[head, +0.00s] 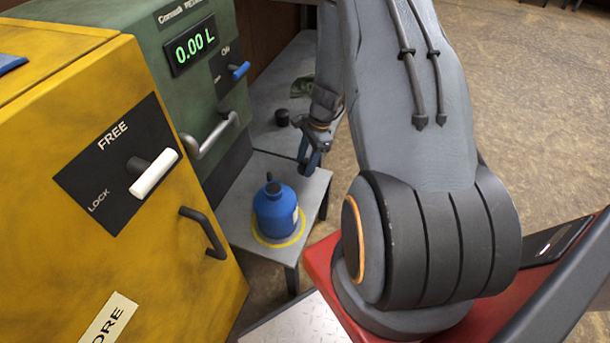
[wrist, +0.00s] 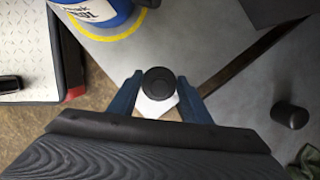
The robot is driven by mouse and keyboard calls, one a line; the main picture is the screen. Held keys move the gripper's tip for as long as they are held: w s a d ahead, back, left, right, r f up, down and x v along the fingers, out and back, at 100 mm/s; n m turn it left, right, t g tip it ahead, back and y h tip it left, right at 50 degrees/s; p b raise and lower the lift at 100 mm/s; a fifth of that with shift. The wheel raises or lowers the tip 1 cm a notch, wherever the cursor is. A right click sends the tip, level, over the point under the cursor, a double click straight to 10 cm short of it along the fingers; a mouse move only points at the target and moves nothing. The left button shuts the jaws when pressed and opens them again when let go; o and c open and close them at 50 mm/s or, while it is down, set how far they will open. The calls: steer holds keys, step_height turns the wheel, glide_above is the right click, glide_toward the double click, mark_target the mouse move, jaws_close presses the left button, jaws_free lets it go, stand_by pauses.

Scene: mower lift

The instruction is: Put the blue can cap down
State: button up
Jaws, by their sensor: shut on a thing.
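The blue can (head: 275,212) stands upright inside a yellow ring on a small grey table (head: 236,229). Its lower part also shows at the top left of the wrist view (wrist: 98,14). My gripper (head: 311,161) is up and to the right of the can, near the table's far right corner. In the wrist view its two blue fingers (wrist: 160,92) are shut on a round black cap (wrist: 159,81), seen from above. A white patch shows just under the cap. In the head view I cannot make out the cap between the fingers.
A second black cylinder (head: 282,117) stands on the farther grey bench, near a crumpled greenish cloth (head: 302,87). A yellow cabinet (head: 150,240) and a green dispenser reading 0.00 L (head: 195,47) line the left. Grey tabletop beside the can is clear.

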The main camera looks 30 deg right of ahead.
mark_target(306, 180)
steer(key=shift+f+b, duration=0.5)
steer(key=shift+f, duration=2.1)
steer(key=shift+f, duration=0.15)
steer(key=o, duration=1)
steer(key=shift+o, duration=0.2)
steer(key=p+v, duration=0.2)
steer(key=v, duration=1)
